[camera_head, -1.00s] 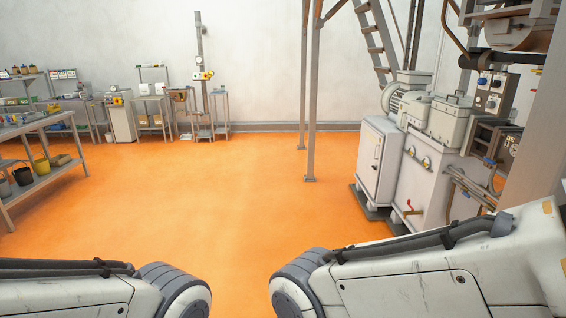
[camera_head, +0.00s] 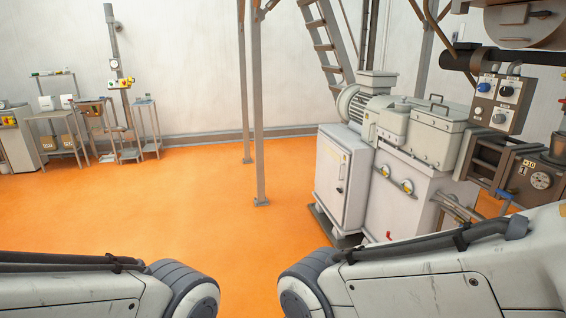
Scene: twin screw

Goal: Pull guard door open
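A large white and grey machine (camera_head: 408,200) stands right of centre, with a motor (camera_head: 362,105) on top and a white cabinet door (camera_head: 333,172) with a dark handle on its left part. The cabinet door is shut. I cannot tell which part is the guard door. A control box (camera_head: 497,100) with knobs and a dial gauge (camera_head: 540,181) sit at the right. My two arms reach in along the bottom edge, well short of the machine. Neither gripper is in view. The right arm hides the machine's lower right part.
Grey posts (camera_head: 258,120) stand left of the machine, and a steep metal stair (camera_head: 327,45) rises behind it. Small stands and tables (camera_head: 60,135) line the back wall at the left. The orange floor (camera_head: 150,210) in the middle is clear.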

